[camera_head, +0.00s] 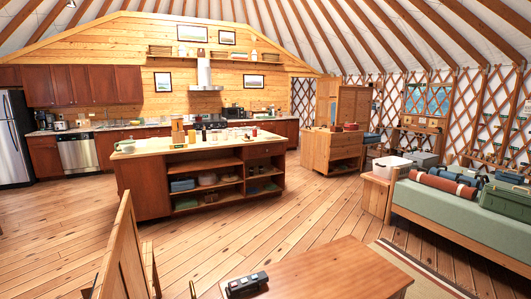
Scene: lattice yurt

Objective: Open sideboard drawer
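A light wooden cabinet (317,152) stands right of the kitchen island in the middle distance, and it looks like the sideboard. Its front seems to have drawers, and I see none clearly pulled out. Its drawer edges and handles are too small to make out. Several small items sit on its top. Neither of my grippers shows in this view.
A kitchen island (145,199) with open shelves stands left of centre. A wooden table (335,272) fills the near foreground, with a black device (247,284) on it. Plank floor (300,213) between island and couch is clear.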

